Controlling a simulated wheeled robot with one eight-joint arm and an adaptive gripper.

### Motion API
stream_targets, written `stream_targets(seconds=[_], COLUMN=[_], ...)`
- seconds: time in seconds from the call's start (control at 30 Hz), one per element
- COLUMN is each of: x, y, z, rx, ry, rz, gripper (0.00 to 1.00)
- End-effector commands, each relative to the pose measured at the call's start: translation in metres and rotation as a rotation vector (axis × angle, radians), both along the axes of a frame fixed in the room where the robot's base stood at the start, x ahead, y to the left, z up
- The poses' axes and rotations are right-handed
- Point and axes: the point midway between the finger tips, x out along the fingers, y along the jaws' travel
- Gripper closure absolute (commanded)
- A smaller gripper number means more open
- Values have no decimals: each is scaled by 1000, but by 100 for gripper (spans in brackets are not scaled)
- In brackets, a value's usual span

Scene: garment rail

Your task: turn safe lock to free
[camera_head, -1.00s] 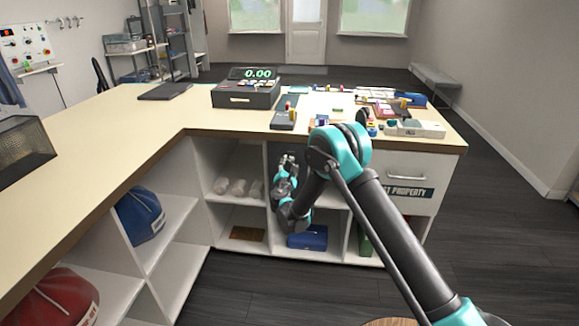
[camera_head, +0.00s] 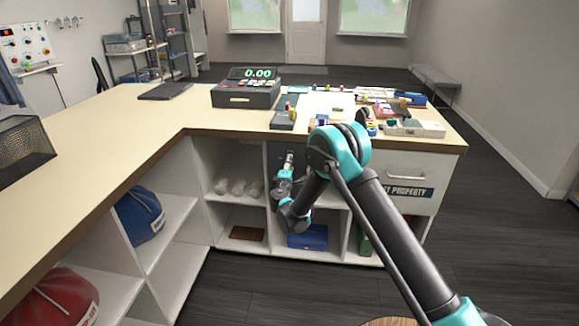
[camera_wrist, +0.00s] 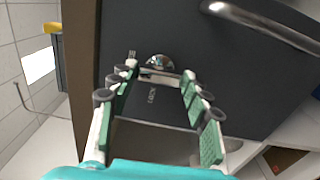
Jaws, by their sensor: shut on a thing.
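The dark grey safe door (camera_wrist: 225,75) fills most of the wrist view. A round, shiny metal lock knob (camera_wrist: 160,61) sits on it, with small pale lettering beside and below it, turned sideways and too small to read surely. My gripper (camera_wrist: 161,78) has its green-padded fingers on either side of the knob, shut on it at the tips. The fingertips hide part of the knob, so its exact turn cannot be told. In the head view my gripper (camera_head: 289,158) is at the dark safe front (camera_head: 273,157) under the counter; the knob is hidden there.
A metal bar handle (camera_wrist: 262,22) stands out from the door near my gripper. Shelf walls flank the safe, with a blue box (camera_head: 307,237) below. The counter (camera_head: 225,121) above carries a till (camera_head: 246,92) and several small items.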

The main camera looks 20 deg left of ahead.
Motion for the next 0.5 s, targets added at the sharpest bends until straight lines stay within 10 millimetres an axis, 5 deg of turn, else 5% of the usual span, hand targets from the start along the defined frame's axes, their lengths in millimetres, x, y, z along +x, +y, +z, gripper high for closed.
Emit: stream_targets(seconds=[0.5], x=[0], y=[-1], z=[-1], rx=[66], ry=[17], rz=[-2], gripper=[81])
